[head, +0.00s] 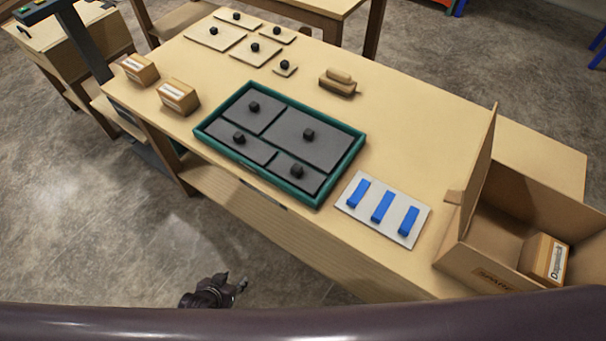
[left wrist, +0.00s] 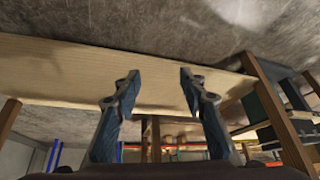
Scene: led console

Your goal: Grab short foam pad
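Dark grey flat pads with black knobs lie in a green-rimmed tray (head: 205,137) on the table in the head view. The smallest-looking grey pad (head: 310,182) is at its front right; a longer pad (head: 240,149) lies to its left. Three short blue strips (head: 382,206) lie on a white plate (head: 343,206) right of the tray. No label shows which piece is the short foam pad. My left gripper (head: 233,283) is below and in front of the table, apart from all pieces. In the left wrist view its fingers (left wrist: 158,85) are spread and empty. My right gripper is not seen.
The wooden table (head: 410,120) also holds beige plates with black knobs (head: 215,35), a brown block-like tool (head: 338,84) and two small labelled boxes (head: 178,96). An open cardboard box (head: 480,262) stands at the right. The floor in front is clear.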

